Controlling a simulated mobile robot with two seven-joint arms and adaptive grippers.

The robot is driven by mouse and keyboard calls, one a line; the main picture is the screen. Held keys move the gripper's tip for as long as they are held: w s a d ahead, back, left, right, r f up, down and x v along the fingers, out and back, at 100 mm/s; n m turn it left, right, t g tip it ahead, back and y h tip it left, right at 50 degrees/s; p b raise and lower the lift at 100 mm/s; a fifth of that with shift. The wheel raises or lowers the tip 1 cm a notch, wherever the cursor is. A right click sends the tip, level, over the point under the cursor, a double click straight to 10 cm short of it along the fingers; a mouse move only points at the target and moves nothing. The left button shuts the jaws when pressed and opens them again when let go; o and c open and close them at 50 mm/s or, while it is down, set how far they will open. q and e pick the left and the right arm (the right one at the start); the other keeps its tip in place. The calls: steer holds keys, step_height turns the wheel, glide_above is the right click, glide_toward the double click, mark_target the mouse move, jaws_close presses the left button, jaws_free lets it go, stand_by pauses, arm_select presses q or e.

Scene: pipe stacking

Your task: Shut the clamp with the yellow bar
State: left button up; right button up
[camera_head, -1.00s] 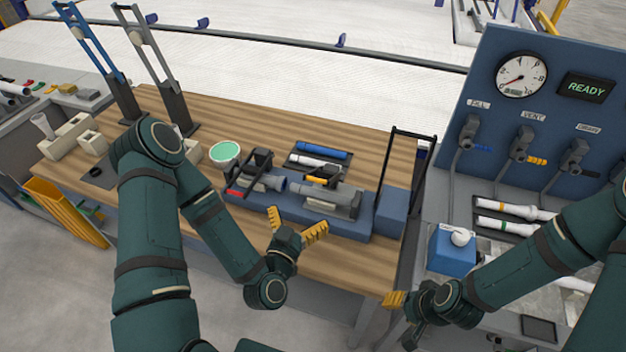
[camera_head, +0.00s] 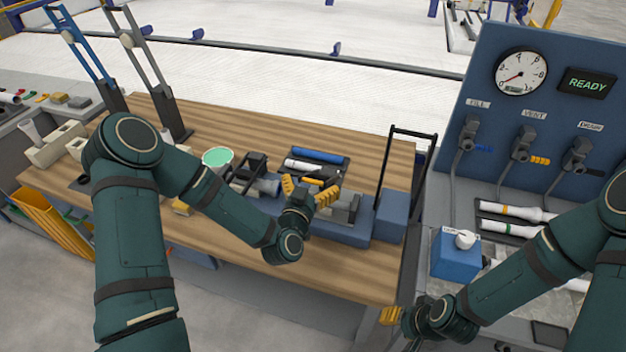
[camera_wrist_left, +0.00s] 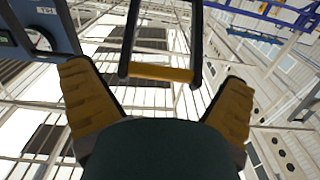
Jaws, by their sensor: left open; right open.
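The yellow bar (camera_wrist_left: 160,73) of the clamp spans two black arms in the left wrist view. It lies ahead of and between my left fingers, with a visible gap to each. My left gripper (camera_head: 309,190) is open at the right clamp of the blue fixture (camera_head: 345,232). The gripper and wrist hide most of this clamp in the head view. A grey pipe piece (camera_head: 345,209) shows just right of the fingers. I cannot tell whether a finger touches the bar. My right gripper (camera_head: 391,316) is open and low beside the table's right end, partly hidden by its own wrist.
Another black clamp (camera_head: 250,165) stands left of the gripper, partly behind my left arm. A dark tray (camera_head: 341,168) with a blue and a white pipe lies behind the fixture. A tall black handle frame (camera_head: 385,170) rises on the right. The wooden table (camera_head: 330,275) is clear in front.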

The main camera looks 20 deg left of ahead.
arm_select(q)
steer(key=shift+w, duration=0.45)
steer(key=c, duration=1.1)
steer(key=shift+f, duration=0.15)
steer(key=shift+c, duration=0.2)
arm_select(e)
steer(key=shift+s+f, duration=0.1)
steer(key=shift+f, duration=0.2)
